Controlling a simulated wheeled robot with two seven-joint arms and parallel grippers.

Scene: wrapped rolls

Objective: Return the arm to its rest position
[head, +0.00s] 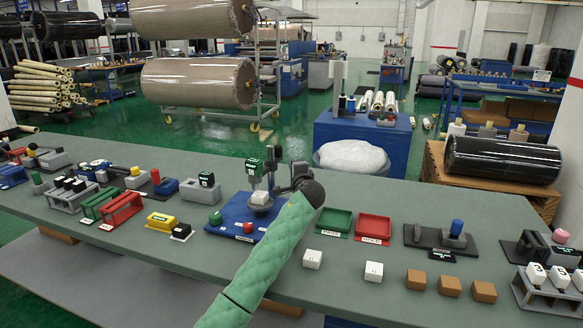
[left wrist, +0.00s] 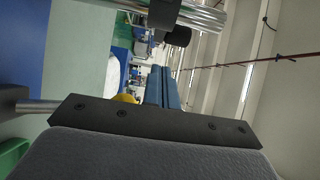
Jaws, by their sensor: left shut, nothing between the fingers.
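My left arm, in a green padded sleeve, rises from the bottom of the head view across the table's front edge. Its dark wrist and left gripper (head: 287,187) are over the right side of a blue board (head: 236,209). The gripper is shut and empty; its fingertips are small and hard to make out. The right gripper is not in view.
A green tray (head: 334,221) and a red tray (head: 373,228) lie right of the arm. White blocks (head: 312,259) and brown blocks (head: 449,286) stand near the front edge. Racks with several pieces crowd the left. A blue stand (head: 399,139) is behind the grey table (head: 215,258).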

